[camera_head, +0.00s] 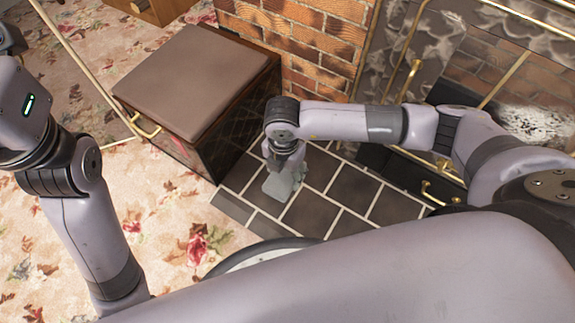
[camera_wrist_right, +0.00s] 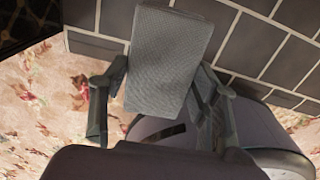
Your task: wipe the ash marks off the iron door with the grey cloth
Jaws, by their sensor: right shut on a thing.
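My right gripper (camera_head: 284,160) points down over the dark tiled hearth, shut on the folded grey cloth (camera_head: 282,184). In the right wrist view the cloth (camera_wrist_right: 168,58) is a grey textured block between the two fingers. I cannot tell whether it touches the tiles. A dark panel with pale, cloudy smears (camera_head: 418,38) and a brass handle stands at the upper right, behind my right arm; it looks like the iron door. The cloth is apart from it. My left arm rises at the left edge; its gripper is not visible.
A dark chest with a brown padded top (camera_head: 190,75) stands left of the brick pillar (camera_head: 300,45). A brass rail (camera_head: 445,170) runs low at the right, partly behind my right arm. Flowered carpet (camera_head: 175,215) lies open at the left.

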